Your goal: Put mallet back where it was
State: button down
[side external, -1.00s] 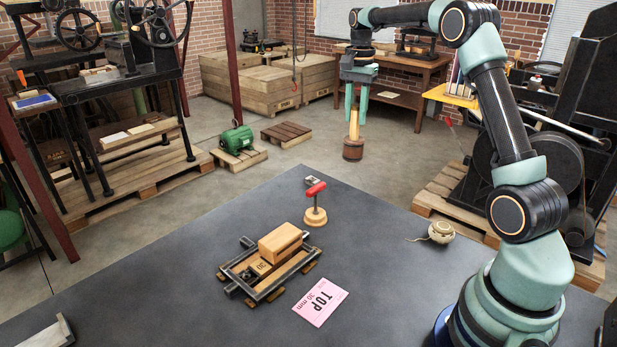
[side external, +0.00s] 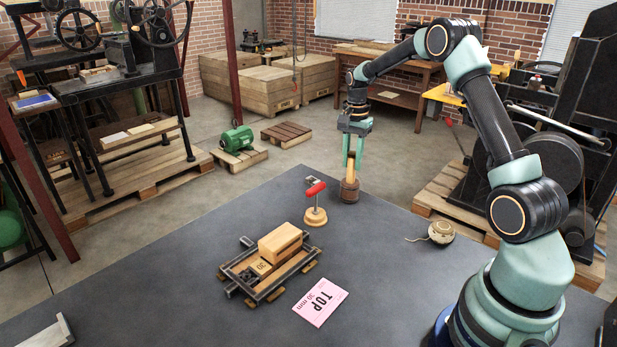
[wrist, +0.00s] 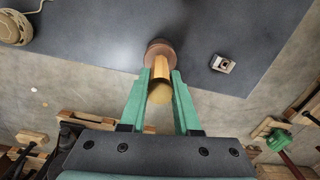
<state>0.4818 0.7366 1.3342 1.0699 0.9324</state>
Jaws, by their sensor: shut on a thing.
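The mallet (side external: 349,189) has a dark brown round head at the bottom and a pale wooden handle standing up from it. My gripper (side external: 352,162) is shut on the handle from above, and the mallet hangs nearly upright, head down. In the side external view the head shows at the far edge of the dark table (side external: 240,215); I cannot tell whether it touches.
A red-handled stamp (side external: 315,215) stands left of the mallet, with a small metal block (side external: 313,181) behind it. A string ball (side external: 441,232) sits right. The table's left front is mostly clear.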

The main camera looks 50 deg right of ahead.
jog(key=shift+f, duration=0.1)
jog(key=c, duration=0.6)
grip_release()
